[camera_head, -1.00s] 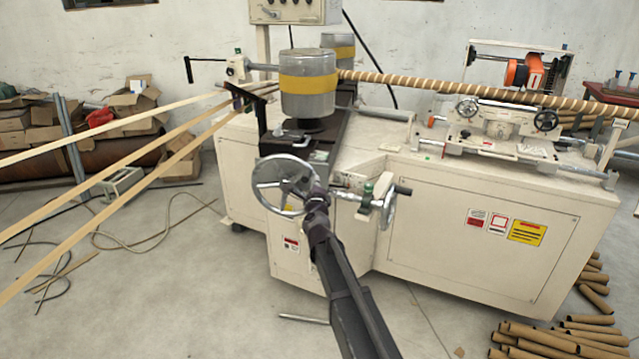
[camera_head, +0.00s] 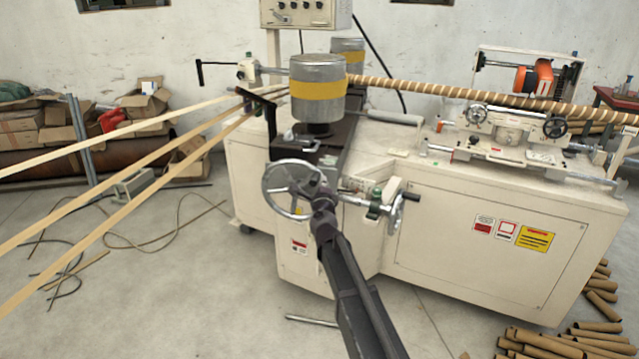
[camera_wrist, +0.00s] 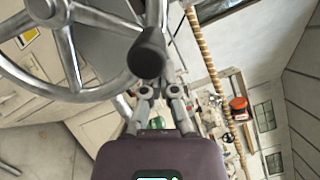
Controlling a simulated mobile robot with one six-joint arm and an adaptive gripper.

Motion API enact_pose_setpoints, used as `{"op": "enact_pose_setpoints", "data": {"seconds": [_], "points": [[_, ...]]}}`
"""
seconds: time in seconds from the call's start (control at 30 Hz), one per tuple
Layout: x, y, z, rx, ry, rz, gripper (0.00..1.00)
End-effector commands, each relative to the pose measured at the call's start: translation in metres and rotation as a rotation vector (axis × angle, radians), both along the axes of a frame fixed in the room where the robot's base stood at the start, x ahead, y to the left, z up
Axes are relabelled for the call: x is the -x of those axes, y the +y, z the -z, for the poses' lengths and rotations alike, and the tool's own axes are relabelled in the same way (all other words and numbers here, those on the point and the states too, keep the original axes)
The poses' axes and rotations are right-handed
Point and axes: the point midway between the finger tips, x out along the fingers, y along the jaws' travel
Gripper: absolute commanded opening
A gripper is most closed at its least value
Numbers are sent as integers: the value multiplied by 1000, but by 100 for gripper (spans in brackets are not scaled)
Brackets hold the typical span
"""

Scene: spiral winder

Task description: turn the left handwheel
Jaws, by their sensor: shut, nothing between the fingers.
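The left handwheel (camera_head: 269,195) is a spoked metal wheel on the front left of the cream winder. It also fills the upper left of the wrist view (camera_wrist: 75,95), with a dark round handle (camera_wrist: 148,52) by its rim. My gripper (camera_head: 321,192) is at the right side of this wheel in the head view. In the wrist view my gripper (camera_wrist: 163,82) has its fingers together just beside the dark handle, which partly covers the fingertips. Nothing shows between the fingers. I cannot tell whether they touch the handle or the rim.
A second handwheel (camera_head: 392,202) with a black handle stands just right of my gripper. A capstan drum (camera_head: 318,75) rises behind. Paper strips (camera_head: 120,228) run in from the left. Cardboard tubes (camera_head: 560,345) lie on the floor at right. The floor at front left has loose cables.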

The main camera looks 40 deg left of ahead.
Motion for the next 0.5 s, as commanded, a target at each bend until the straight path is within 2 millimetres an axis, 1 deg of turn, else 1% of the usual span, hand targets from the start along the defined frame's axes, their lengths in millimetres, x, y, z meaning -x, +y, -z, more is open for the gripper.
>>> {"op": "enact_pose_setpoints", "data": {"seconds": [0.03, 0.5], "points": [[-2, 0, -5, 6, -3, 1, 0], [1, 15, -30, 8, -3, 12, 0]]}}
